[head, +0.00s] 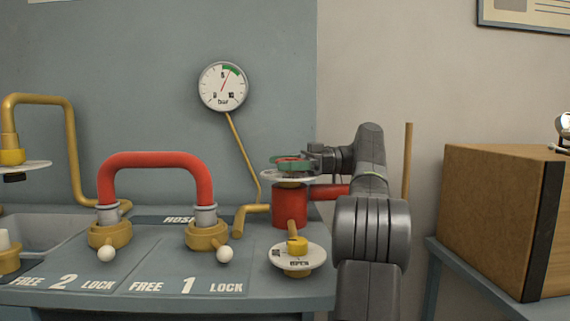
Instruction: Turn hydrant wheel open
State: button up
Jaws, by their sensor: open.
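The red hydrant (289,206) stands at the right end of the grey bench. A white disc (272,176) sits on top of it, with a green and red wheel (291,163) above the disc. My gripper (312,160) is at the wheel's right side, with my arm reaching in from the right. It is open, but its fingers are small and partly hidden, so I cannot tell whether they touch the wheel. A lower white disc (310,259) with a yellow hub and dark lettering sits in front of the hydrant.
A red hose (155,160) arches between two yellow couplings marked 1 and 2, with white-knobbed levers. A bar gauge (223,87) is on the wall. A sink (40,232) is at left. A brown box (499,219) stands on a table at right.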

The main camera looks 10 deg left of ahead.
aim_at(285, 158)
notch_tip(285, 158, up, 10)
jog(key=p, duration=0.6)
